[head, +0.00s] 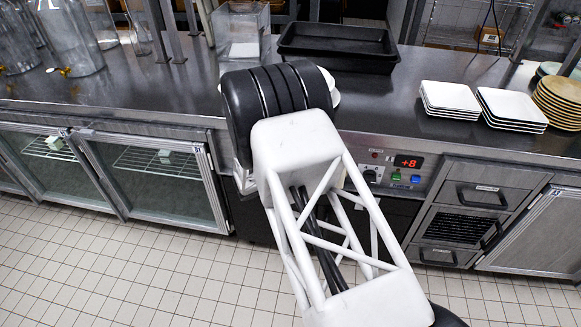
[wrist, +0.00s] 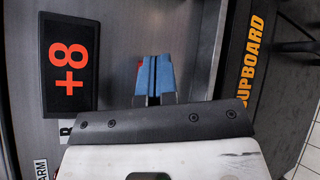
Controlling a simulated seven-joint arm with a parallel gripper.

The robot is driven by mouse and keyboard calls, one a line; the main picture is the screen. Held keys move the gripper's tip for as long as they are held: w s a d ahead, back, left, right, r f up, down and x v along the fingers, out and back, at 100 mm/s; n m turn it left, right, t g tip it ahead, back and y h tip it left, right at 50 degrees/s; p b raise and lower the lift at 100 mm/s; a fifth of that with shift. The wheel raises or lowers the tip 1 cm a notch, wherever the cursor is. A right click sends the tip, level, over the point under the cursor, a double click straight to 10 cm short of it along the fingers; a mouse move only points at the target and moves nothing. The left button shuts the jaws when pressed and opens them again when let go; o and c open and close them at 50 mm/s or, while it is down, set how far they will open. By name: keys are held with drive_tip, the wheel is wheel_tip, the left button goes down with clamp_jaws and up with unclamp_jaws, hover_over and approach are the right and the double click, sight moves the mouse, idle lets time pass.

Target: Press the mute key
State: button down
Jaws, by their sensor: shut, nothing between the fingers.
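A control panel with a red "+8" display (head: 408,162) is set in the counter front. Below the display are a green key (head: 396,176) and a blue key (head: 415,179); their labels are too small to read, so I cannot tell which is mute. The display also fills the left of the wrist view (wrist: 70,65), turned sideways. My gripper (wrist: 153,72) shows there with blue fingertips together and empty, over the panel beside the display. A sliver of red shows at their left edge. The fingers hide the panel behind them; contact cannot be told. In the head view my arm hides the gripper.
A dark knob (head: 372,175) and a small red lamp (head: 375,155) sit left of the display. Drawers (head: 470,196) are at right. A black tray (head: 338,62) and white plate stacks (head: 450,97) stand on the counter. A "CUPBOARD" label (wrist: 253,62) shows at right in the wrist view.

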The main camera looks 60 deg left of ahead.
drive_tip(key=shift+s+d, duration=0.3)
idle(0.4)
drive_tip(key=shift+s+d, duration=1.75)
drive_tip(key=shift+d, duration=0.05)
